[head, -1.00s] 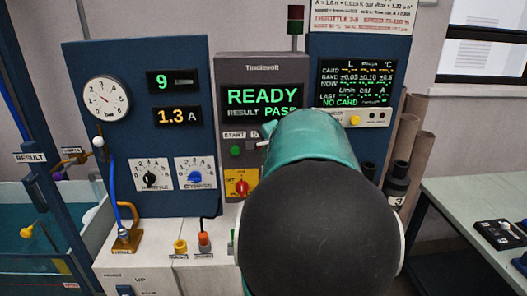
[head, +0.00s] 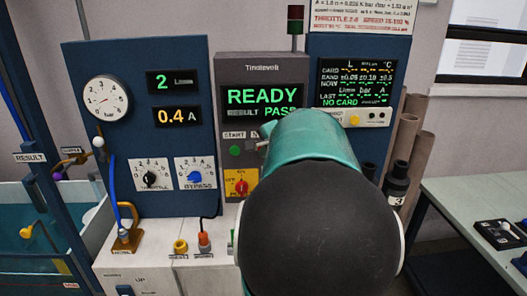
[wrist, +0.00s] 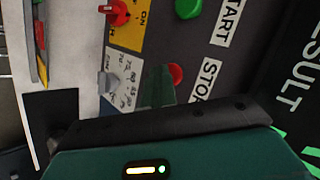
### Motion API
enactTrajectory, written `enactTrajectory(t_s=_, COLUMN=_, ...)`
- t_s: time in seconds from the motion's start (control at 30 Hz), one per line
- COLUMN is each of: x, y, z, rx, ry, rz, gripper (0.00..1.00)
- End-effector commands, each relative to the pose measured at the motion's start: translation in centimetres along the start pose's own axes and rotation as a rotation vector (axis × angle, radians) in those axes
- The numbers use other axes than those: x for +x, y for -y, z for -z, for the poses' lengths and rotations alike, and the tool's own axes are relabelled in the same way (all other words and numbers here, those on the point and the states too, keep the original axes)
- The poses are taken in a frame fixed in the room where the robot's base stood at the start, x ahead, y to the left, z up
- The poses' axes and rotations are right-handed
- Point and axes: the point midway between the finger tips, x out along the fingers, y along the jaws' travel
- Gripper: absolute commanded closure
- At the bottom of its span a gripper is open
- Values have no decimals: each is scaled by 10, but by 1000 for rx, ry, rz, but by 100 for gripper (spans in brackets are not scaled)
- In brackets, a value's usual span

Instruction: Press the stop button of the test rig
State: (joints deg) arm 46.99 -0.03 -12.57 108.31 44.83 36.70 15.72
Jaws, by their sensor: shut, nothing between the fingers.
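The red stop button (wrist: 176,73) shows in the wrist view beside its STOP label (wrist: 206,80). My gripper (wrist: 158,84) is shut and empty, and its green fingertips lie right beside the stop button. I cannot tell whether they touch it. In the head view my arm hides the stop button and most of the gripper. The test rig's grey control box (head: 262,68) has a screen (head: 262,103) that reads READY and RESULT PASS. The green start button (head: 235,150) shows at the arm's left, and it also shows in the wrist view (wrist: 188,8).
A red switch on a yellow plate (head: 241,187) sits below the start button. Blue panels flank the box, with a gauge (head: 107,99), throttle knob (head: 151,177) and bypass knob (head: 194,177) at left. A water tank (head: 40,235) stands left, a bench (head: 470,205) right.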

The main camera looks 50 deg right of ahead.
Motion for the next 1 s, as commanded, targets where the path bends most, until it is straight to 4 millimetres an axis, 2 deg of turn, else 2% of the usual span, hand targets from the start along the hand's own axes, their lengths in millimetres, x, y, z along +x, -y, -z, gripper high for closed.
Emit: enactTrajectory(t_s=1.0, x=5, y=6, z=5, rx=0, ry=-6, rz=6, gripper=100)
